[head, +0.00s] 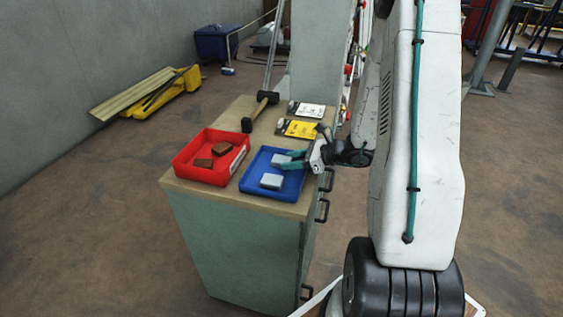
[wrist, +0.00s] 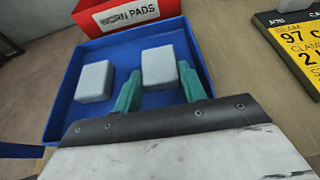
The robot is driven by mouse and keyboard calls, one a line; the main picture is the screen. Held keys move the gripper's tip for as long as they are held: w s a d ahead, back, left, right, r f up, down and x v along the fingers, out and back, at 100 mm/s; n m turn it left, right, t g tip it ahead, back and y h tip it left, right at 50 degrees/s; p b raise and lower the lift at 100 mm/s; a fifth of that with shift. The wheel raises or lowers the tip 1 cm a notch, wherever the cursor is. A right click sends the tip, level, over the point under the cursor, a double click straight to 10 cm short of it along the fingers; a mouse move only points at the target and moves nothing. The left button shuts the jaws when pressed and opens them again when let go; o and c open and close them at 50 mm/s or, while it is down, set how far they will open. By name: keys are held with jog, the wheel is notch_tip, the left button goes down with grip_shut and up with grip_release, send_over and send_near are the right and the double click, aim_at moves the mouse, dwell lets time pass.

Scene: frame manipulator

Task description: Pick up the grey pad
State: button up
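Two grey pads lie in a shallow blue tray (head: 244,186) on top of the cabinet. In the wrist view one grey pad (wrist: 158,66) is at the right, just beyond and between my fingertips, and the other grey pad (wrist: 95,81) lies apart to the left. In the head view they show as the near grey pad (head: 271,181) and the far grey pad (head: 281,160). My gripper (head: 289,160) reaches over the tray from the right. Its green fingers (wrist: 158,85) are spread apart with a gap between them, and nothing is visibly clamped.
A red tray (head: 183,172) labelled "WORN PADS" with brown pads (head: 221,148) stands left of the blue tray. A mallet (head: 258,108), a yellow card (head: 300,129) and a white card (head: 309,110) lie behind on the cabinet (head: 231,237). Floor is open at left.

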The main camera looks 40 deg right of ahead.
jog(key=shift+c, duration=0.8)
jog(key=shift+r, duration=0.15)
jog(key=shift+r, duration=0.6)
notch_tip(320, 180, up, 2)
jog(key=shift+r, duration=0.1)
jog(key=s+d+r, duration=0.1)
jog(key=s+d, duration=0.9)
jog(key=d, duration=0.2)
jog(key=shift+s+r, duration=0.15)
jog(key=shift+s, duration=0.1)
jog(key=shift+w, duration=0.1)
